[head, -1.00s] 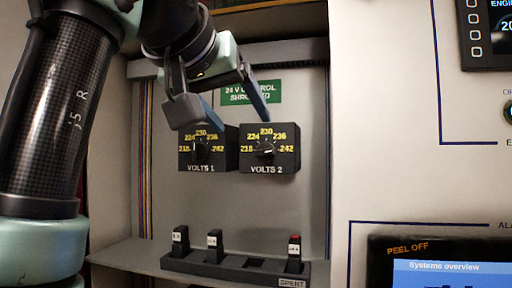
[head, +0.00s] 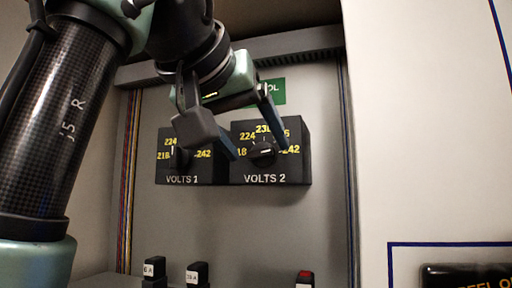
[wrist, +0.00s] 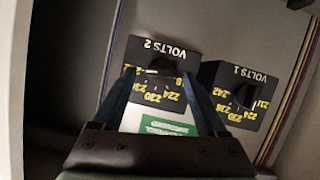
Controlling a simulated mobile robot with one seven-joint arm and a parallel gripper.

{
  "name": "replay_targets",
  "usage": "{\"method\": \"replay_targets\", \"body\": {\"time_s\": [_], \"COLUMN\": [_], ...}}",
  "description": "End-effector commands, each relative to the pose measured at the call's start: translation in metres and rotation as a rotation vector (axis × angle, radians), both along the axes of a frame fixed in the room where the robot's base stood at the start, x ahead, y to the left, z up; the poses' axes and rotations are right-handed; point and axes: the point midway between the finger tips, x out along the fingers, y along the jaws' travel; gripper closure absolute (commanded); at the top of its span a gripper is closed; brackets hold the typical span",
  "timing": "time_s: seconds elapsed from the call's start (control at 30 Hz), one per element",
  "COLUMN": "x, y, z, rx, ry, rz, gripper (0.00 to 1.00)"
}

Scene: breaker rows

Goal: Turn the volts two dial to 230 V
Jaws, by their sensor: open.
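The volts two dial is a black round knob (head: 263,152) on a dark box marked VOLTS 2 (head: 265,179), with yellow numbers from 218 to 242 around it. A pale mark on the knob appears to point right, towards 242. My gripper (head: 260,153) is open, reaching down from above, with one finger on each side of the dial in the picture. The right finger covers part of the 236. In the wrist view the dial (wrist: 161,66) shows upside down between the fingertips. I cannot tell whether they touch it.
The VOLTS 1 box (head: 182,180) stands close to the left, its dial partly behind my gripper. A green sign (head: 274,96) is above. Several labelled black fuses, one (head: 197,272) among them, stand below. A white panel (head: 410,130) borders the right side.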

Motion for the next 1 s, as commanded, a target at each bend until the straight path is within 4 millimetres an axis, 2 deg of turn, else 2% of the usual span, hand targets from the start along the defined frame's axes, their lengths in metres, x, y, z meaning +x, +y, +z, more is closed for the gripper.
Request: {"method": "replay_targets", "body": {"time_s": [0.17, 0.57, 1.0], "x": [-0.0001, 0.0001, 0.0007], "y": [0.0001, 0.0000, 0.0004], "z": [0.0003, 0.0001, -0.0003], "rx": [0.000, 0.000, -0.067], "ry": [0.000, 0.000, 0.022], "rz": [0.000, -0.001, -0.002], "gripper": [0.26, 0.98, 1.00]}}
